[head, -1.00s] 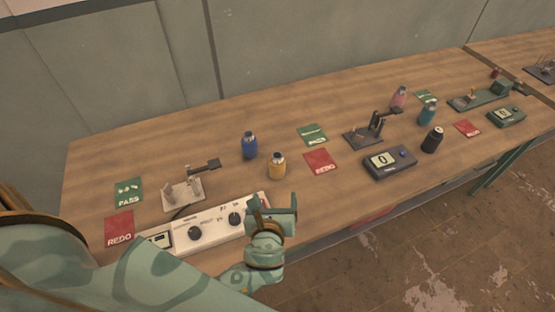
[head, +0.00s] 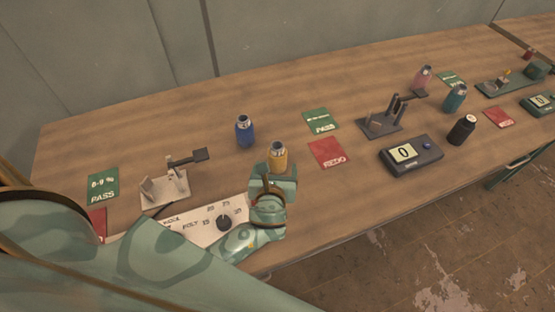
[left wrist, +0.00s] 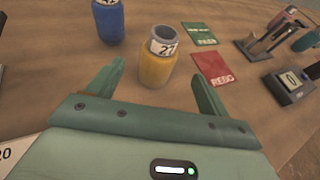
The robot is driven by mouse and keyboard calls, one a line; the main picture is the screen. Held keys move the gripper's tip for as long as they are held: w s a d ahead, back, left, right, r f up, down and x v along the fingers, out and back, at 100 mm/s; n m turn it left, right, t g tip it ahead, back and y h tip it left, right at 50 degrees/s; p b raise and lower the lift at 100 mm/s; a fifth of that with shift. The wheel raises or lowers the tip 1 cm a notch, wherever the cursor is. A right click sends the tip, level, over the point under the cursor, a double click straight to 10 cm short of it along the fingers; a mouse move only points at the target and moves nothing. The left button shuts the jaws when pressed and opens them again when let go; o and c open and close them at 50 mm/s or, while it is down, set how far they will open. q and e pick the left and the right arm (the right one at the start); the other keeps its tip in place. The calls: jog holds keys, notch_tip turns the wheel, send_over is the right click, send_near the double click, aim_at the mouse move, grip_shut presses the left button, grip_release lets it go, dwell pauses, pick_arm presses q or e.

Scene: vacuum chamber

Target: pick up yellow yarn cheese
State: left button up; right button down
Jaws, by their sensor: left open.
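In the left wrist view the yellow yarn cheese (left wrist: 158,62) carries a label reading 21 or similar. My left gripper (head: 276,172) is just in front of it in the head view and hides its lower part. In the left wrist view my left gripper (left wrist: 155,80) is open, with one finger on each side of the yellow cheese's near side. The fingers do not visibly touch it. My right gripper is not in view.
A blue yarn cheese (head: 244,131) stands behind and left of the yellow one. Green and red cards (head: 329,153) and a dark meter (head: 412,156) lie to the right.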

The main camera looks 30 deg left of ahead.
aim_at(277, 160)
pick_arm(q)
jog(key=b+x, duration=0.1)
jog(key=x, duration=0.4)
jog(key=shift+w+a+f, duration=0.1)
jog(key=shift+w+f, duration=0.05)
jog(key=b+x, duration=0.1)
jog(key=x, duration=0.3)
jog(key=shift+w+a+f, duration=0.15)
jog(key=shift+w+f, duration=0.1)
jog(key=shift+w, duration=0.2)
jog(key=shift+s, duration=0.1)
jog(key=c, duration=1.1)
